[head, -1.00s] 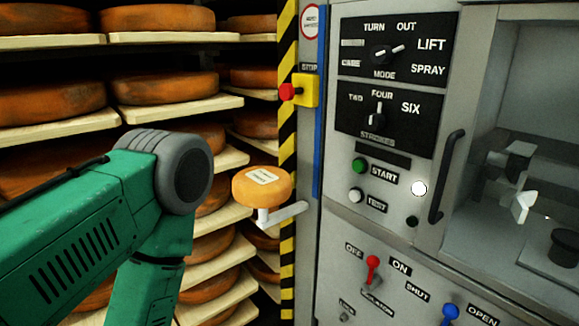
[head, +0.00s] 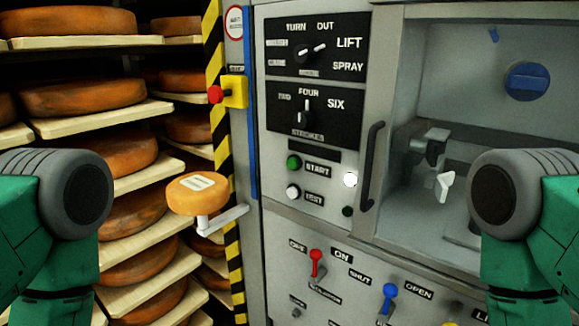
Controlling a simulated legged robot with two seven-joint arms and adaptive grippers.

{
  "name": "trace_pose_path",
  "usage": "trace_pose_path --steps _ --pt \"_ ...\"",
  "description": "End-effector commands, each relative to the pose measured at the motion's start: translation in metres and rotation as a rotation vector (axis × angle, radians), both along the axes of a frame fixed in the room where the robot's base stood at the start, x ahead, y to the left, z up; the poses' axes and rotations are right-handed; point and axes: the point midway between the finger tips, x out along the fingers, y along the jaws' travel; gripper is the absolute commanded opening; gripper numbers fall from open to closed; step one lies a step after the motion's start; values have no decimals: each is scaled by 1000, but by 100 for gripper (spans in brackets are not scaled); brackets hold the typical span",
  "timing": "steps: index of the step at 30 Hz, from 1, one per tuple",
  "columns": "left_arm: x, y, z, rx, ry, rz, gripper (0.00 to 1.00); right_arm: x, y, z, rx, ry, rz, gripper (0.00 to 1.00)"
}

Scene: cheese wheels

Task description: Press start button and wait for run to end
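The green start button (head: 294,162) is on the grey machine panel (head: 285,225) in the head view, left of the START label. A white test button (head: 293,191) is just below it. A bright white round lamp (head: 350,180) is to the right of the START label, with a small dark green one (head: 347,211) under it. Parts of my two green arms show at the left and right edges, apart from the buttons. Both grippers are out of view.
Mode (head: 305,52) and strokes (head: 306,112) knobs sit above. A red isolator lever (head: 316,262) and a blue lever (head: 388,297) sit below. A red stop button (head: 216,94) is on a yellow box. A cabinet handle (head: 372,165) borders the chamber at right. Racks hold several cheese wheels (head: 85,95).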

Motion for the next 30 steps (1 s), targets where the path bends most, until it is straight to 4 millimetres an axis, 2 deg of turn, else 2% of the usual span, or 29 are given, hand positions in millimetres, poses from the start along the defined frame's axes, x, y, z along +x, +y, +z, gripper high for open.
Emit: trace_pose_path --steps 1,4,5,30 --pt "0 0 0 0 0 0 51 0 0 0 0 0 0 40" --pt "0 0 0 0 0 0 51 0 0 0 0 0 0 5" --pt "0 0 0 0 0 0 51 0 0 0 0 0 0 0" --pt "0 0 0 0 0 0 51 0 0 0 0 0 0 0"
